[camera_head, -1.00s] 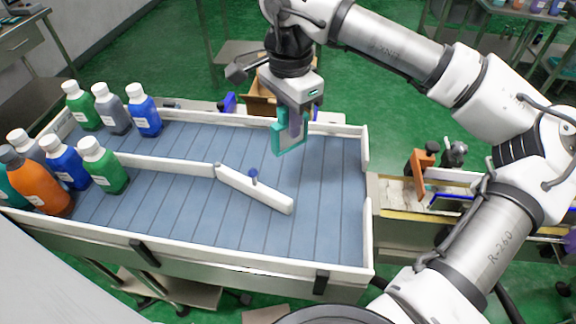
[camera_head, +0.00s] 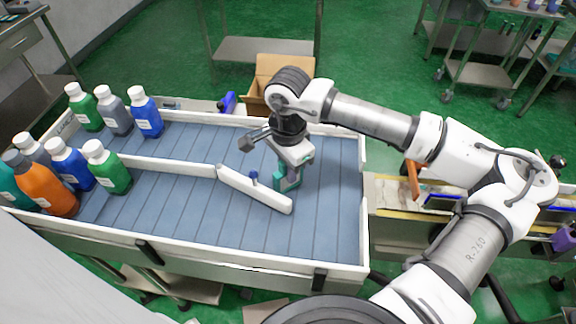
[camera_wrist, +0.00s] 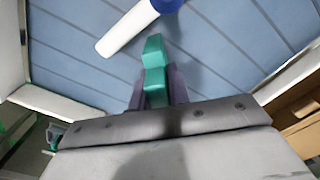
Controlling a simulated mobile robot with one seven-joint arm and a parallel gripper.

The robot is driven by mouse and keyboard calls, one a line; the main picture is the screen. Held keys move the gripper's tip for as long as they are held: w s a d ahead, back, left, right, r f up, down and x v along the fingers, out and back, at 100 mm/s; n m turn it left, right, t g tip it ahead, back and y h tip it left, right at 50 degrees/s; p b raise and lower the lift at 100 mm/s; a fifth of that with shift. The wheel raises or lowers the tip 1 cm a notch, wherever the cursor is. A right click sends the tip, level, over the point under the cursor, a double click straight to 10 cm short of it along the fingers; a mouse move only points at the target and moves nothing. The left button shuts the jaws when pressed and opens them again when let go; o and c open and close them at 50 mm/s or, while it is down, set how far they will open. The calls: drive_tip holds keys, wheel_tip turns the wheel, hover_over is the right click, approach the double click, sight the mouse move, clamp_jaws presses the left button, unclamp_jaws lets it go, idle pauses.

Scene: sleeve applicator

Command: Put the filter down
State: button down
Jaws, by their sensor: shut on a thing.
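The filter (camera_head: 283,186) is a flat teal piece in the head view. My gripper (camera_head: 291,170) is shut on it and points down over the blue-grey slatted conveyor, right beside the white divider arm (camera_head: 262,195). In the wrist view the teal filter (camera_wrist: 153,62) stands out between the dark fingers of my gripper (camera_wrist: 156,90). The filter's lower edge is at or just above the slats; I cannot tell if it touches them. The fingers partly hide it.
The divider arm carries a blue knob (camera_head: 254,177). Several bottles, such as an orange one (camera_head: 48,188), stand on the conveyor's left part. White rails (camera_head: 364,195) edge the conveyor, and its right part is clear. A cardboard box (camera_head: 282,72) stands behind it.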

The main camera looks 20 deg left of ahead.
drive_tip(key=shift+f+b, duration=0.2)
drive_tip(key=shift+b, duration=0.15)
drive_tip(key=c, duration=1.3)
unclamp_jaws()
drive_tip(key=shift+r, duration=0.1)
drive_tip(key=shift+c, duration=0.2)
drive_tip(key=shift+r, duration=0.1)
